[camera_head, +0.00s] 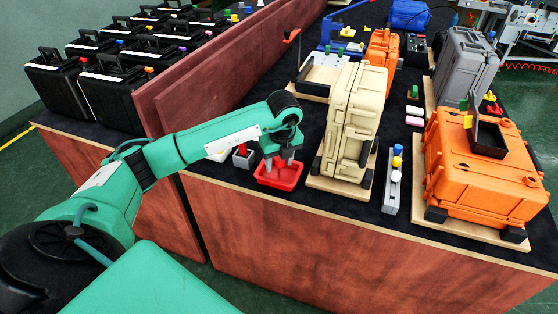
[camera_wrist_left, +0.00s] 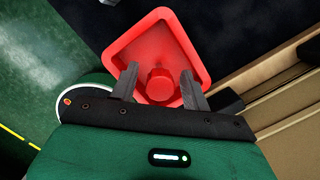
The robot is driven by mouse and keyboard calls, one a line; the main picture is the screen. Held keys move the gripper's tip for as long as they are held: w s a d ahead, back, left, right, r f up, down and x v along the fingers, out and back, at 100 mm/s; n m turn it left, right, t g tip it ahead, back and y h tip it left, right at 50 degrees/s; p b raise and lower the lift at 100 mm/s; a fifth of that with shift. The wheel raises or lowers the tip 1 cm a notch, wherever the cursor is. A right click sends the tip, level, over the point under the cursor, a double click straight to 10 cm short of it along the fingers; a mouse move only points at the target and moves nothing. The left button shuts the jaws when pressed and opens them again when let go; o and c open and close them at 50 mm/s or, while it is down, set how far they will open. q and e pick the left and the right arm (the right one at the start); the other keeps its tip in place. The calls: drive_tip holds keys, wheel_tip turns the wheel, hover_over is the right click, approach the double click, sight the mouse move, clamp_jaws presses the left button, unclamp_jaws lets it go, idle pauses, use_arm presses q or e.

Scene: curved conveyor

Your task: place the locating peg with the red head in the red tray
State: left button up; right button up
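The red tray (camera_head: 280,180) sits on the dark table top near its front edge, left of the beige case. My left gripper (camera_head: 279,160) points down over the tray. In the left wrist view the tray (camera_wrist_left: 137,38) lies beyond the fingers, and a round red head (camera_wrist_left: 160,84) shows between the two fingertips (camera_wrist_left: 159,88). The fingers stand apart, with red tray surface visible on both sides of the head. The head appears to be within the tray; its shank is hidden. My right gripper is in neither view.
The beige case (camera_head: 354,115) on its board stands close right of the tray. A grey strip with pegs (camera_head: 392,185) and an orange case (camera_head: 480,175) are farther right. A wooden partition (camera_head: 215,75) runs behind my arm.

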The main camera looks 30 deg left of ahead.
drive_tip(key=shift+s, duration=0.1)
use_arm(q)
drive_tip(key=shift+r, duration=0.25)
wheel_tip(320, 180, up, 12)
drive_tip(key=d, duration=0.1)
drive_tip(key=shift+s+d+f, duration=0.15)
drive_tip(key=shift+s+d, duration=0.15)
drive_tip(key=shift+s, duration=0.15)
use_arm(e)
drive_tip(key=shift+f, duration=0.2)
